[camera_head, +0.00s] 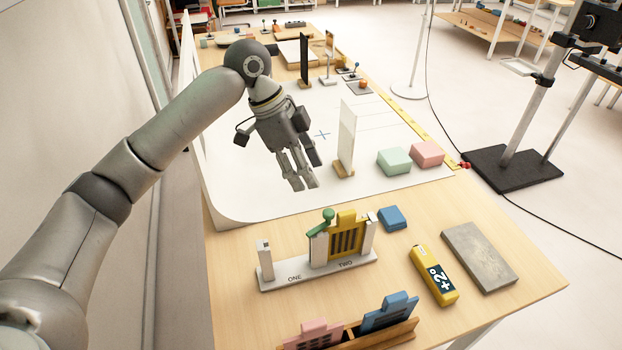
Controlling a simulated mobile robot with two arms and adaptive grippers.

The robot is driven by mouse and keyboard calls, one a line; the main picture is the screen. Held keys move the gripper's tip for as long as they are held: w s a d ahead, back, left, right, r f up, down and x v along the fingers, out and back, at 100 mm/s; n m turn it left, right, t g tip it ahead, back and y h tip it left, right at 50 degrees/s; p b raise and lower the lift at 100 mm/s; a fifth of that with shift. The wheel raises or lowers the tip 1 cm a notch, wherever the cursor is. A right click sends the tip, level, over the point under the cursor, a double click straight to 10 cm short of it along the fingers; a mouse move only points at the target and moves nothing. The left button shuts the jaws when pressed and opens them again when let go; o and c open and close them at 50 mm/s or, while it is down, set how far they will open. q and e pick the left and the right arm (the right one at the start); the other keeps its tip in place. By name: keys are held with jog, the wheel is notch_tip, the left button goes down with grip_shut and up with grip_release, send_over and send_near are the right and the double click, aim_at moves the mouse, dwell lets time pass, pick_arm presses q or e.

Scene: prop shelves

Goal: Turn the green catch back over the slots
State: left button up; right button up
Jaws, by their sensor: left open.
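The green catch (322,225) sits on top of the middle post of a pale two-slot rack (318,277) marked ONE and TWO. Its round knob points up and to the far side; its exact angle is hard to tell. A yellow slotted plate (347,222) stands upright in slot TWO, beside the catch. Slot ONE, between the left post (264,262) and the middle post, is empty. My left gripper (304,182) is open and empty, pointing down above the white sheet, beyond the rack and apart from it. My right gripper is out of view.
A blue block (392,218), a yellow level-like bar (433,275) and a grey slab (479,257) lie right of the rack. A wooden holder (350,338) with pink and blue plates stands in front. A white upright panel (346,138) and green and pink blocks stand behind.

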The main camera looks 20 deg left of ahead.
pick_arm(q)
jog(key=shift+r, duration=0.1)
jog(key=shift+c, duration=1)
jog(key=shift+s+d+f, duration=0.1)
jog(key=shift+f, duration=0.3)
jog(key=shift+c, duration=1.1)
jog(key=f+n+h+b, duration=0.1)
jog(key=s+d+f+n+h+b, duration=0.1)
jog(key=f, duration=0.1)
jog(key=f+n+h+b, duration=0.1)
jog(key=shift+s+d+f+n+h, duration=0.2)
jog(key=shift+s+d+n+h, duration=0.1)
jog(key=shift+n+h, duration=0.1)
grip_shut()
jog(key=s+a+f+n+t+h+b, duration=0.1)
jog(key=a+f+n+t+h+b, duration=0.3)
jog(key=a+n, duration=0.4)
jog(key=s+a+f+n+t+h+b, duration=0.1)
jog(key=s+a+f+n+t+b, duration=0.15)
jog(key=a+n+t, duration=0.55)
jog(key=w+d+n+g+p, duration=0.2)
jog(key=w+d+p, duration=0.2)
jog(key=d, duration=1)
jog(key=shift+w+f+g, duration=0.3)
jog(key=shift+w+f, duration=0.05)
jog(key=shift+w, duration=0.8)
